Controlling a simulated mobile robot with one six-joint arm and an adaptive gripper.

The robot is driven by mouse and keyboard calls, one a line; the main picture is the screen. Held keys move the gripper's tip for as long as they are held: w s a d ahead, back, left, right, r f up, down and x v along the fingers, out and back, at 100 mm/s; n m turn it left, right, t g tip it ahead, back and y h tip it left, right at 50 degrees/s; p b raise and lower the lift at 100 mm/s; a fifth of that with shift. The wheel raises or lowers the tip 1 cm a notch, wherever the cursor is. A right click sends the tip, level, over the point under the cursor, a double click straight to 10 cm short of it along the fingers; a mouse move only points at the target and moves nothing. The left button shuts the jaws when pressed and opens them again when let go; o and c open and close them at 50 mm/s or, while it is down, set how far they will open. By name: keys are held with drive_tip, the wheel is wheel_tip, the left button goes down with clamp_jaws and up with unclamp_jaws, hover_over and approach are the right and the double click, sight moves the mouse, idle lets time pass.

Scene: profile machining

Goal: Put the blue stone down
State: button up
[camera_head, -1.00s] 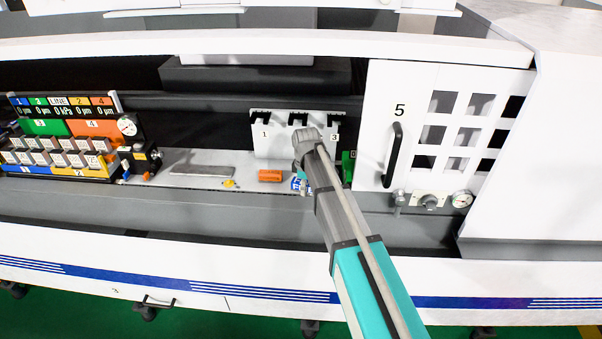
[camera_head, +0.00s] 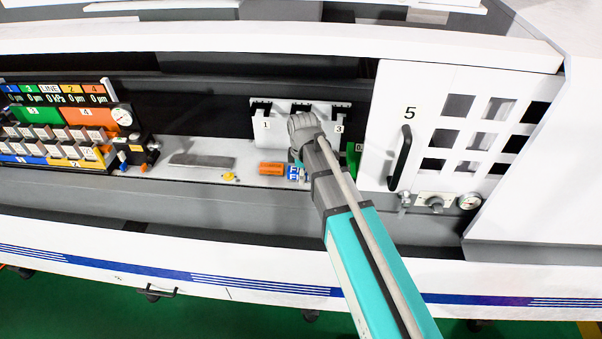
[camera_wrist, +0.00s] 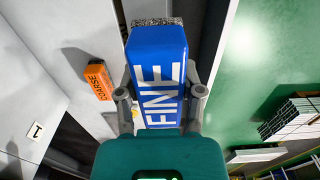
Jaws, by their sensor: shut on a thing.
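The blue stone (camera_wrist: 157,75) fills the middle of the wrist view, with "FINE" in white on its side and a grey gritty strip at its far end. My gripper (camera_wrist: 160,108) is shut on it, one finger on each side. In the head view the blue stone (camera_head: 296,173) shows as a small blue and white patch below my wrist, at the right of the orange stone. My arm hides much of the gripper there. I cannot tell whether the stone touches the shelf.
An orange stone marked "COARSE" (camera_wrist: 98,80) lies on the light shelf (camera_head: 215,147), also seen in the head view (camera_head: 271,169). A grey flat bar (camera_head: 203,161) and a small yellow piece (camera_head: 229,176) lie further left. A white rack (camera_head: 268,134) stands behind; door 5 (camera_head: 385,120) is at the right.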

drive_tip(key=shift+w, duration=0.15)
drive_tip(key=w+f+b, duration=0.3)
drive_tip(key=w, duration=0.1)
drive_tip(key=w+a+f+b, duration=0.1)
drive_tip(key=w+f+b, duration=0.2)
drive_tip(key=w, duration=0.1)
drive_tip(key=w+a+f+b, duration=0.1)
drive_tip(key=w+f+b, duration=0.2)
drive_tip(key=w, duration=0.1)
drive_tip(key=shift+w, duration=0.4)
drive_tip(key=shift+w+f+b, duration=0.45)
drive_tip(key=shift+f+b, duration=1.55)
drive_tip(key=shift+f, duration=0.05)
